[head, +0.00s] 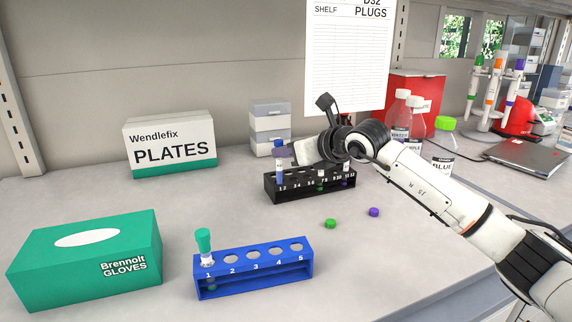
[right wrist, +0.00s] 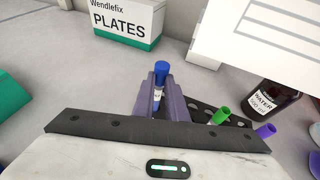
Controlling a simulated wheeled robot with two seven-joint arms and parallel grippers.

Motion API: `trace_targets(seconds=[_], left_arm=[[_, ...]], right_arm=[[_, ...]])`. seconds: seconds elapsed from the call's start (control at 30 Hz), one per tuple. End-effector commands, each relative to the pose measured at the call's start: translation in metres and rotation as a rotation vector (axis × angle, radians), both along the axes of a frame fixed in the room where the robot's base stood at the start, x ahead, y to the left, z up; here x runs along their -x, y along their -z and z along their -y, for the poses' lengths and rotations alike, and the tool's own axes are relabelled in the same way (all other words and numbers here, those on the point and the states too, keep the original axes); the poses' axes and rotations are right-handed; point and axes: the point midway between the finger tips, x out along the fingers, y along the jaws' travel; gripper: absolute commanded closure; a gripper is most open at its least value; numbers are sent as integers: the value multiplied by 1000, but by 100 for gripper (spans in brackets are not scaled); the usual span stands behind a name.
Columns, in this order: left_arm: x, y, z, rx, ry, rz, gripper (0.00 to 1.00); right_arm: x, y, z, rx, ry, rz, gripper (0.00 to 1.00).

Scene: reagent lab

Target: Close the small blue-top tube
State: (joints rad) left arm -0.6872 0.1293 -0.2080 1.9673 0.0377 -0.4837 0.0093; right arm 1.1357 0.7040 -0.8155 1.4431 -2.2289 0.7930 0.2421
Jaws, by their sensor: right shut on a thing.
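The small blue-top tube (head: 279,143) stands upright at the left end of the black rack (head: 269,196). Its blue cap (right wrist: 161,68) and part of its pale labelled body show in the right wrist view. My right gripper (head: 281,155) reaches in from the right and is shut on this tube, with its purple fingers on either side below the blue cap. It also shows in the right wrist view (right wrist: 158,97). I cannot tell how tightly the cap sits. My left gripper is not in view.
A blue rack (head: 254,284) with a green-topped tube (head: 203,240) stands in front. Loose green (head: 330,224) and purple (head: 374,212) caps lie on the bench. A glove box (head: 85,262), plates box (head: 171,145) and bottles (head: 443,153) stand around.

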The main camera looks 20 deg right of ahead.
Motion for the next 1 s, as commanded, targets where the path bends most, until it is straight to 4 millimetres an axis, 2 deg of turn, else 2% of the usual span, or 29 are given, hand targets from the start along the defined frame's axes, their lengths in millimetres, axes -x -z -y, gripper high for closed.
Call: trace_targets(seconds=[0.13,0.33,0.67,0.7,0.8,1.0], left_arm=[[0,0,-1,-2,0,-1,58],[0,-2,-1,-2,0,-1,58],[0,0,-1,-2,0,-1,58],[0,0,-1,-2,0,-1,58],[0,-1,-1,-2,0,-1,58],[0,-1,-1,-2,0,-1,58]], right_arm=[[0,7,0,0,0,-2,100],[1,33,1,0,0,-3,100],[1,37,0,-1,0,0,100],[1,37,0,-1,0,0,85],[1,36,0,-1,0,0,69],[1,36,0,-1,0,0,69]])
